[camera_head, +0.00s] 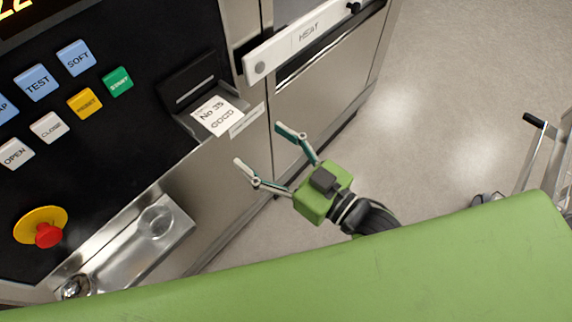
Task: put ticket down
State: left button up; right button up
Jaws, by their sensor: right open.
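A white ticket (216,115) printed "No 35 GOOD" sits in the ticket printer's slot tray (196,94) on the black machine panel. My right gripper (264,150) is open and empty, with its two fingers spread toward the panel. It is to the lower right of the ticket and apart from it in the picture. The ticket's far end is at the printer mouth. My left gripper is not in view.
The panel carries several buttons, including a green START button (118,81), and a red emergency knob (48,234). A metal tray (130,248) juts out below. A white bar marked HEAT (305,36) is at the upper right. A cart (535,150) stands at the right, with clear floor between.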

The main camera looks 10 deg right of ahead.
jog(key=shift+b+v, duration=0.45)
jog(key=shift+v, duration=2.35)
jog(key=d+f+m+g+h, duration=0.1)
jog(key=d+f+g+h, duration=0.3)
jog(key=f, duration=0.9)
jog(key=d+f+m+h, duration=0.1)
jog(key=d+f, duration=0.4)
jog(key=f, duration=0.9)
jog(key=d+f+m+g+h, duration=0.1)
jog(key=d+f+h, duration=0.3)
jog(key=f, duration=0.9)
jog(key=s+d+f+m+g+h, duration=0.1)
jog(key=s+d+f+g, duration=0.1)
jog(key=s+f, duration=0.55)
jog(key=s+d+f+g, duration=0.2)
jog(key=s+f+g, duration=0.1)
jog(key=s+f, duration=0.4)
jog(key=s+f+g, duration=0.1)
jog(key=s+f, duration=0.3)
jog(key=s, duration=0.2)
jog(key=s+a+f+g, duration=0.1)
jog(key=s+f+g, duration=0.1)
jog(key=s+f, duration=0.2)
jog(key=s, duration=0.3)
jog(key=shift+s+m+g+h, duration=0.3)
jog(key=shift+s+m, duration=0.05)
jog(key=shift+m, duration=0.05)
